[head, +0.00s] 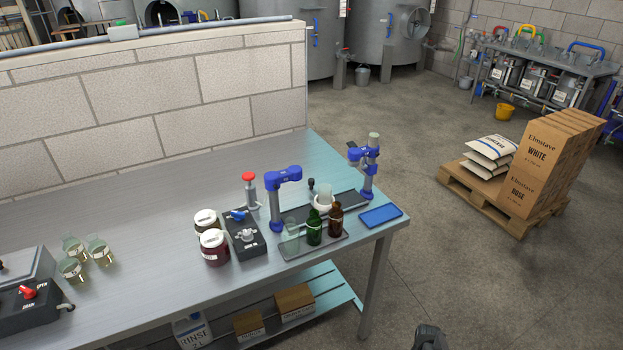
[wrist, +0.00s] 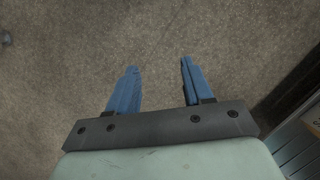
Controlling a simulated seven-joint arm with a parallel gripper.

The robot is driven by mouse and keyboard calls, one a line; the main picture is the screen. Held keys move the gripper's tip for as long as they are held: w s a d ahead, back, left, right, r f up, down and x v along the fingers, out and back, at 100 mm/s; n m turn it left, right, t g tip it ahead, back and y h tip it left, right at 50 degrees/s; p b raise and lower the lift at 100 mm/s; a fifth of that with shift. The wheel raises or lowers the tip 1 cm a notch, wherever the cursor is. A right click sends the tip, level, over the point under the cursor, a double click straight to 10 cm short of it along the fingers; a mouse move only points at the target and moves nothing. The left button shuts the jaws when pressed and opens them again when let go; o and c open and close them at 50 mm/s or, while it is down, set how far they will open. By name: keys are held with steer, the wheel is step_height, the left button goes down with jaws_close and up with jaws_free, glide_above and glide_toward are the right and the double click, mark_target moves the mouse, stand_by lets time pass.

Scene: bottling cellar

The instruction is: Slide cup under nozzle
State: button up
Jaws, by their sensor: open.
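A small white cup (head: 323,201) stands between two blue-fitted stands near the right end of the steel bench, partly hidden by bottles in front. The left stand (head: 285,177) has a blue arm reaching over to the right; the right stand (head: 368,165) is a post with blue fittings. Which part is the nozzle is too small to tell. My gripper (wrist: 159,66) is open and empty in the wrist view, its two blue fingers apart above bare floor. It is away from the cup, which the wrist view does not show.
A green bottle (head: 314,228), a brown bottle (head: 335,220) and a clear glass (head: 291,235) stand on a tray in front of the cup. A blue pad (head: 380,215) lies at the bench corner. Jars (head: 214,247) and a black valve box (head: 244,236) stand left.

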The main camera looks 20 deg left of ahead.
steer(key=w+a+r+t, duration=0.1)
steer(key=w+r, duration=0.3)
steer(key=w, duration=0.6)
steer(key=w+r+t, duration=0.2)
steer(key=w+r, duration=0.1)
steer(key=w, duration=0.6)
steer(key=w+a+r+t, duration=0.3)
steer(key=w+r, duration=1.6)
steer(key=w, duration=0.4)
steer(key=w+a+r+t, duration=0.1)
steer(key=w+a+r, duration=0.35)
steer(key=r, duration=0.45)
steer(key=w+a+r+y, duration=0.1)
steer(key=w+a+r, duration=0.35)
steer(key=r, duration=0.55)
steer(key=w+a+r+t, duration=0.1)
steer(key=w+a+r, duration=0.2)
steer(key=a+r, duration=0.45)
step_height(320, 180, up, 6)
steer(key=g+h, duration=0.1)
steer(key=g, duration=0.3)
glide_above(311, 180)
step_height(311, 180, down, 14)
steer(key=shift+w+r, duration=0.1)
steer(key=shift+r, duration=0.05)
